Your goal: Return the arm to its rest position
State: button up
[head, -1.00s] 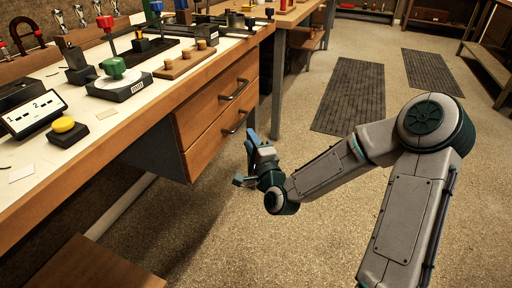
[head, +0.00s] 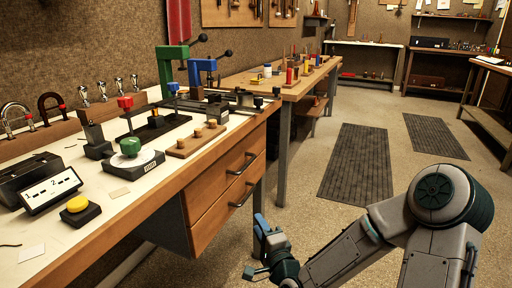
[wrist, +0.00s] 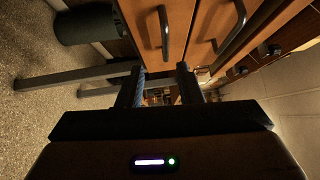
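My gripper (head: 256,246) hangs in front of the workbench (head: 150,212), below and beside its wooden drawers (head: 232,188), in the head view. Its two fingers are apart. My arm is bent at the elbow, low at the right of the head view. In the wrist view the gripper (wrist: 160,78) also shows its fingers spread, with nothing held between them. Drawer handles (wrist: 164,32) show beyond the fingers there. Part of my arm is cut off by the lower edge of the head view.
The bench holds a yellow button (head: 78,204), a two-number display (head: 50,190), a green knob device (head: 131,146) and green and blue clamps (head: 202,66). Dark floor mats (head: 357,165) lie on open floor to the right. A second bench (head: 300,85) stands behind.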

jog(key=s+d+r+n+g+h+p, duration=0.2)
jog(key=s+d+r+n+g+p, duration=0.2)
jog(key=s+r+p, duration=0.4)
jog(key=s+d+r+n+g+h+p, duration=0.2)
jog(key=s+d+r+n+g+p, duration=0.2)
jog(key=s+r+p, duration=0.4)
jog(key=s+d+r+n+g+h+p, duration=0.3)
jog(key=s+d+r+n+g+p, duration=0.2)
jog(key=r+p, duration=1.1)
jog(key=s+r+g, duration=0.1)
jog(key=s+r, duration=0.2)
jog(key=r, duration=0.3)
jog(key=shift+s+r+n+g, duration=0.15)
jog(key=shift+r+n+g, duration=0.15)
jog(key=shift+n, duration=0.1)
